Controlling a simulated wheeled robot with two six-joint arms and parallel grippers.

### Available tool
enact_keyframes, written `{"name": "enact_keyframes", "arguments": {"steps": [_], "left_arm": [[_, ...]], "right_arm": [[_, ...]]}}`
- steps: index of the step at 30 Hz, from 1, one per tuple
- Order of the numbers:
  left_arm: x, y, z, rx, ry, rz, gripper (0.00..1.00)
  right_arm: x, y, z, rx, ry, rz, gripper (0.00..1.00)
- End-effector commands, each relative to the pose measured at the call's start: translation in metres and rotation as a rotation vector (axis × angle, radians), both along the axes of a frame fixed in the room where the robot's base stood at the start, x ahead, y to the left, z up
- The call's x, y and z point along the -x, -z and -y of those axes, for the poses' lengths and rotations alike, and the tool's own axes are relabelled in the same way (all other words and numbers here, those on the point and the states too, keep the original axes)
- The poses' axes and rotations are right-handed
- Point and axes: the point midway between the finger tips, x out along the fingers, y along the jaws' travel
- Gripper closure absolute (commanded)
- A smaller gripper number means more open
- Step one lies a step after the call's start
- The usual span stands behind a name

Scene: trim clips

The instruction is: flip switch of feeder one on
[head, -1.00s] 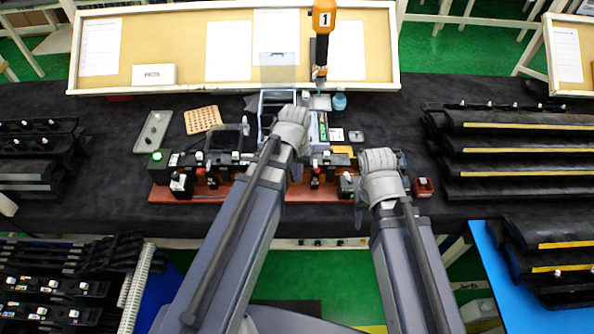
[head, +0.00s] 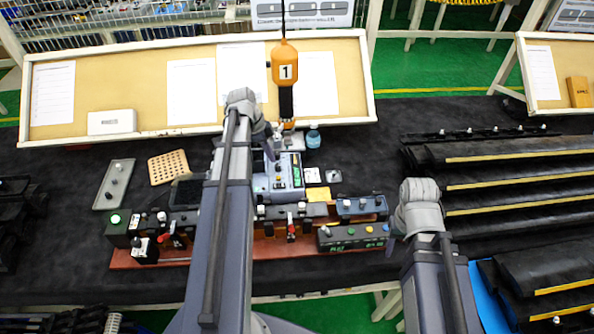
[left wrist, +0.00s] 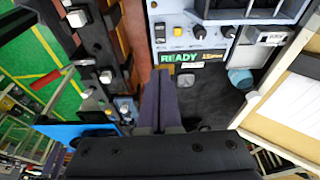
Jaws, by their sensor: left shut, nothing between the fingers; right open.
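A grey-blue machine (head: 283,178) with small switches stands on the dark bench, partly hidden by my left arm. I cannot tell from a label whether it is feeder one. My left gripper (head: 272,148) is shut and empty above the machine's back part. In the left wrist view its closed fingers (left wrist: 159,72) are beside the READY display; contact is unclear. My right gripper (head: 392,243) is open, right of the control boxes.
An orange tool marked 1 (head: 287,68) hangs behind the machine. A red-brown rail (head: 200,252) carries black boxes and red levers in front. Black trim racks (head: 490,155) fill the right.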

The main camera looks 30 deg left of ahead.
Motion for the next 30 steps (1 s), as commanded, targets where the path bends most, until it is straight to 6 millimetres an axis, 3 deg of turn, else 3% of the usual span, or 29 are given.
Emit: {"name": "enact_keyframes", "arguments": {"steps": [14,30], "left_arm": [[-0.001,0.013,-0.002,0.000,0.020,0.008,1.00],[-0.011,0.084,0.016,0.000,0.020,0.008,1.00]], "right_arm": [[0.000,0.013,0.000,0.000,0.001,0.000,0.50],[0.000,0.084,0.000,0.001,-0.010,0.000,0.50]]}}
